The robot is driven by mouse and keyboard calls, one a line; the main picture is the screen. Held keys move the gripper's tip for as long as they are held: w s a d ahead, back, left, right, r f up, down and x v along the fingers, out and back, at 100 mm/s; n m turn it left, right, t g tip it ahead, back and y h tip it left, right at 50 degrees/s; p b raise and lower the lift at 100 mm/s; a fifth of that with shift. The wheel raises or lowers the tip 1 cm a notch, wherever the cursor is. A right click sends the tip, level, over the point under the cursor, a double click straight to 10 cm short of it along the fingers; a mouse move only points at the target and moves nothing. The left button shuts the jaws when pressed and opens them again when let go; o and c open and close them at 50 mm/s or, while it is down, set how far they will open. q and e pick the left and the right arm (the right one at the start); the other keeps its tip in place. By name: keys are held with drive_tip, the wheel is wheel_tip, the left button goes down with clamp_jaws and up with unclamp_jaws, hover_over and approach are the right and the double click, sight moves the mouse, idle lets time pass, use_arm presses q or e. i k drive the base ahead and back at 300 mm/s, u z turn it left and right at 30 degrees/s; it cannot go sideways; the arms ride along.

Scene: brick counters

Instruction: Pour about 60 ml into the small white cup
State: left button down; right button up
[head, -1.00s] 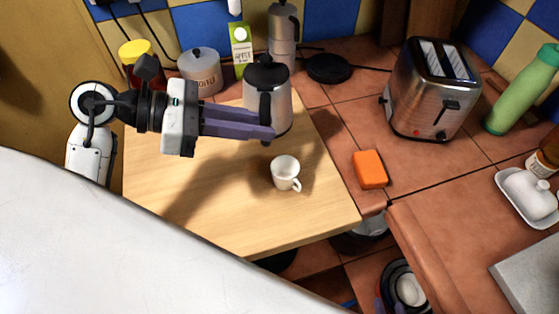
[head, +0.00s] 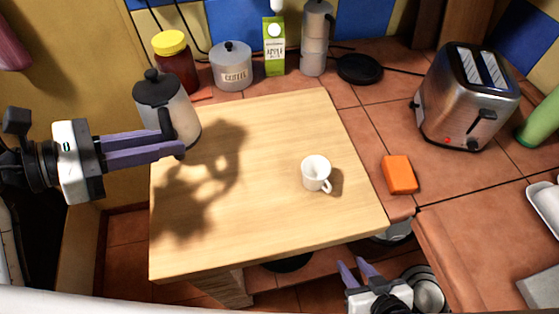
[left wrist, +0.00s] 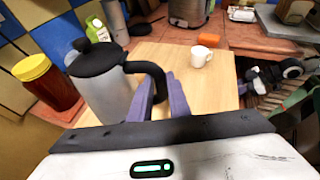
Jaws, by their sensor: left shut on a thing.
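A grey metal kettle (head: 172,112) with a black lid and black handle is held up at the left edge of the wooden table, its shadow falling on the tabletop. It looks about upright. My left gripper (head: 180,150) is shut on its handle; the left wrist view shows the fingers at the handle (left wrist: 158,80). The small white cup (head: 316,170) stands upright on the table, to the right of the kettle and apart from it; it also shows in the left wrist view (left wrist: 201,56). My right gripper (head: 358,272) is low, beyond the table's front edge, fingers apart and empty.
The wooden table (head: 270,230) is otherwise bare. Behind it stand a yellow-lidded jar (head: 176,65), a coffee canister (head: 231,68), a juice carton (head: 274,48) and a moka pot (head: 315,38). An orange sponge (head: 399,174) and a toaster (head: 467,97) are on the right counter.

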sight(316, 170)
drive_tip(key=u, duration=0.6)
drive_tip(key=k, duration=1.55)
drive_tip(key=z, duration=0.2)
drive_tip(key=i, duration=0.5)
drive_tip(key=u, duration=0.05)
